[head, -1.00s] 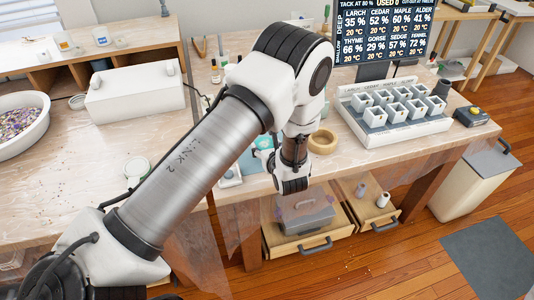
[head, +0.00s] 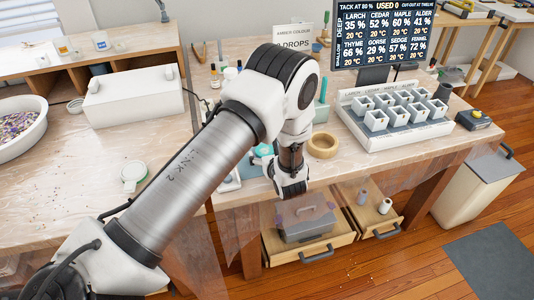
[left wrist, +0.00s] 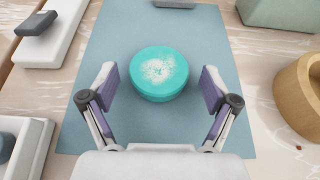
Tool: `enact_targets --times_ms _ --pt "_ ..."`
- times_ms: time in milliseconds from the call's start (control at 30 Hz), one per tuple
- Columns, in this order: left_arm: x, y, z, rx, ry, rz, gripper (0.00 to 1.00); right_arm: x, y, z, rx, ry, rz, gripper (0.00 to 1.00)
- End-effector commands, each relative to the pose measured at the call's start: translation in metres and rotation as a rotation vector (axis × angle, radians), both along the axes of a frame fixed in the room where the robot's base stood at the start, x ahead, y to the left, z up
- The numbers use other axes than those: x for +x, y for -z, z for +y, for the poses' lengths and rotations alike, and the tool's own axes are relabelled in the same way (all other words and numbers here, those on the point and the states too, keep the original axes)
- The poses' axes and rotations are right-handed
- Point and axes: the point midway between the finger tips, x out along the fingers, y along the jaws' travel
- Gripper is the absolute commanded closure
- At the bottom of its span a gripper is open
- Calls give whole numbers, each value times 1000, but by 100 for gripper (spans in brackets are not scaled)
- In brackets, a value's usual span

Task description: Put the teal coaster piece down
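The teal coaster piece (left wrist: 160,74) is a round disc with a white speckled patch on top. It lies on the blue-grey mat (left wrist: 100,50) in the left wrist view. My left gripper (left wrist: 157,92) is open, with one finger on each side of the disc and a gap on both sides. In the head view a bit of teal (head: 263,150) shows beside my left arm, and the arm hides most of the mat. My left fingertips cannot be made out there. My right gripper is in neither view.
A wooden ring (head: 322,145) stands right of the mat, and a green block (head: 321,114) behind it. A white tray of small cups (head: 393,132) is further right. Open drawers (head: 308,245) stick out below the bench edge. A white lid (head: 134,172) lies left.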

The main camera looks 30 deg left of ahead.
Motion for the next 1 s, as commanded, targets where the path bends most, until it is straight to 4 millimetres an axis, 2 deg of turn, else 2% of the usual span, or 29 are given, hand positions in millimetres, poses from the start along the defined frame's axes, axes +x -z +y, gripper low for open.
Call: enact_targets --times_ms 233,367,633,700,833,1000 --pt "0 -7 0 0 0 0 13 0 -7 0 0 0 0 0" --pt "-12 -12 -17 2 5 0 13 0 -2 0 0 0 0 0" --pt "-55 -41 -68 6 7 -2 13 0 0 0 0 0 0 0" --pt "-62 -53 -75 3 4 2 13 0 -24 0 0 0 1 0" --pt "-70 -53 -84 1 1 1 13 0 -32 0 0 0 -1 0" --pt "-72 -50 -85 0 0 0 13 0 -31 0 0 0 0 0"
